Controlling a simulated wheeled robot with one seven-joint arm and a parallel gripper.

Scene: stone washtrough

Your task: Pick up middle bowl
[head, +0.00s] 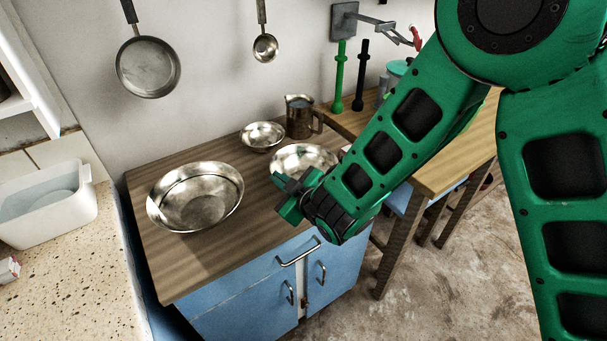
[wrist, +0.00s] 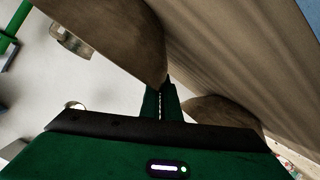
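Three metal bowls stand out on the wooden counter: a large one (head: 196,200) at left, a small one (head: 262,136) at the back, and a medium one (head: 303,157) at right. By size, the medium bowl is the middle one. My gripper (head: 285,196) is at its near left side and hides part of it. In the wrist view the fingers (wrist: 161,102) are nearly together, and a grey-brown bowl wall (wrist: 120,40) runs down to their tips. They look shut on its rim. I cannot tell whether the bowl is clear of the counter.
A metal jug (head: 299,117) stands behind the bowls. The wooden counter (head: 150,262) is clear at front left. A higher wooden table (head: 452,160) lies right, under my arm. A pan (head: 147,67) and a ladle (head: 265,48) hang on the wall.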

